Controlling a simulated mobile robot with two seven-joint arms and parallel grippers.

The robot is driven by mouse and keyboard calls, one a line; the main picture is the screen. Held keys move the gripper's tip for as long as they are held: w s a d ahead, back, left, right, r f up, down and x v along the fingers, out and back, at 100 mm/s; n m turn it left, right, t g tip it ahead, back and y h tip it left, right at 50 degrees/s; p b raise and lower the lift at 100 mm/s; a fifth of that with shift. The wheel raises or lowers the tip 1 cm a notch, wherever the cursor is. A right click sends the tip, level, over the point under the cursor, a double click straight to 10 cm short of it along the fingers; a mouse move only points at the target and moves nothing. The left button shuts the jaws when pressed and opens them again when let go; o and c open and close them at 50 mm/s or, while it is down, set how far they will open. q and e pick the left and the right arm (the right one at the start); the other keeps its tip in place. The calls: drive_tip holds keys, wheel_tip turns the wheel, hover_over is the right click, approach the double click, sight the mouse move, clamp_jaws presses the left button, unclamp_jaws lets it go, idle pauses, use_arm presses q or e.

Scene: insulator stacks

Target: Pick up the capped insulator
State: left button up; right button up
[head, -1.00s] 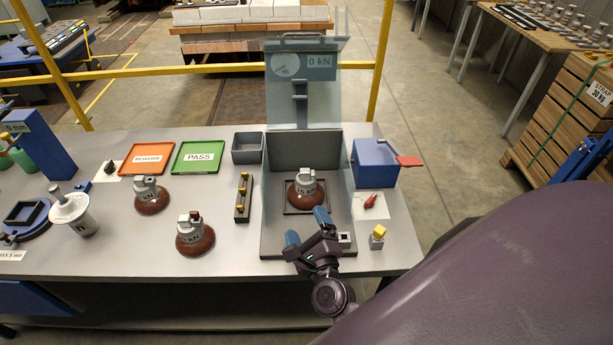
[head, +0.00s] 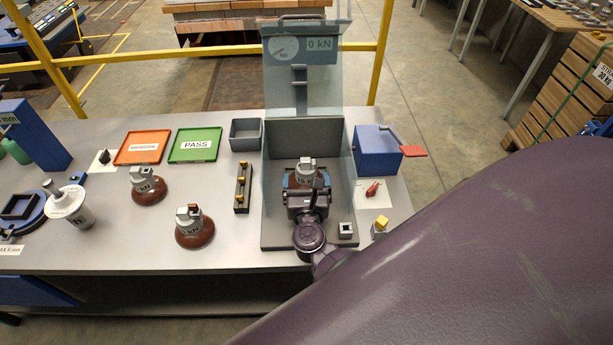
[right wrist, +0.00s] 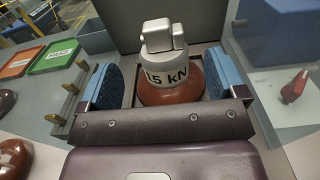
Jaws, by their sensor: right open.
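A brown insulator with a grey metal cap (head: 306,166) stands upright in the grey test rig (head: 273,225). In the right wrist view its cap (right wrist: 163,45) carries a label reading about "15 kN". My right gripper (head: 306,180) is open, with one blue finger pad on each side of this insulator. In the right wrist view gaps show between the pads and the insulator. The gripper body hides its lower part. Two similar capped insulators stand on the bench to the left, one farther back (head: 148,187) and one nearer (head: 193,229). My left gripper is out of view.
The rig's clear upright shield and gauge panel (head: 302,48) rise behind. A blue box with a red lever (head: 377,150) stands to the right. A dark rack with yellow pegs (head: 243,188), a green PASS tray (head: 195,146) and an orange tray (head: 142,148) lie left.

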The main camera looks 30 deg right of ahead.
sight(306, 169)
drive_tip(key=x, duration=0.1)
drive_tip(key=p+x, duration=0.1)
drive_tip(key=x, duration=0.1)
drive_tip(key=shift+w+d+r, duration=0.2)
drive_tip(key=shift+w+d, duration=0.05)
drive_tip(key=shift+w+d+f, duration=0.1)
drive_tip(key=shift+w+d, duration=0.25)
drive_tip(key=shift+w, duration=0.2)
drive_tip(key=c, duration=1.5)
clamp_jaws()
